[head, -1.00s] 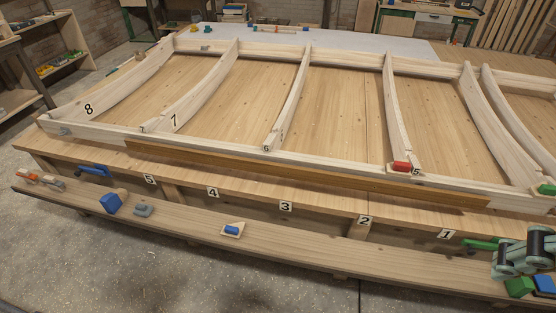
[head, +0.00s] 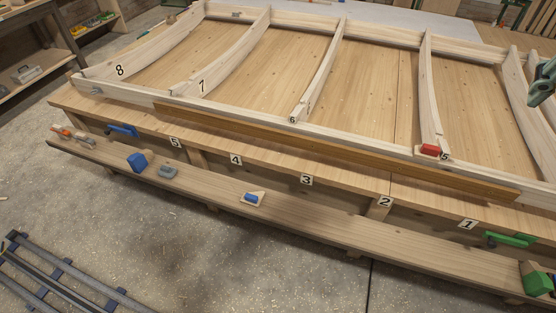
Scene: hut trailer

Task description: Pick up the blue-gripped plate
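The blue-gripped plate (head: 252,199) is a small light wooden piece with a blue grip on top.
On the same shelf, a blue block (head: 137,162) and a grey piece (head: 167,172) lie to the left, a green block (head: 537,278) far right. A red-gripped piece (head: 430,150) sits at rib 5. Blue (head: 122,130) and green (head: 510,239) clamps hang at the bench edge.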

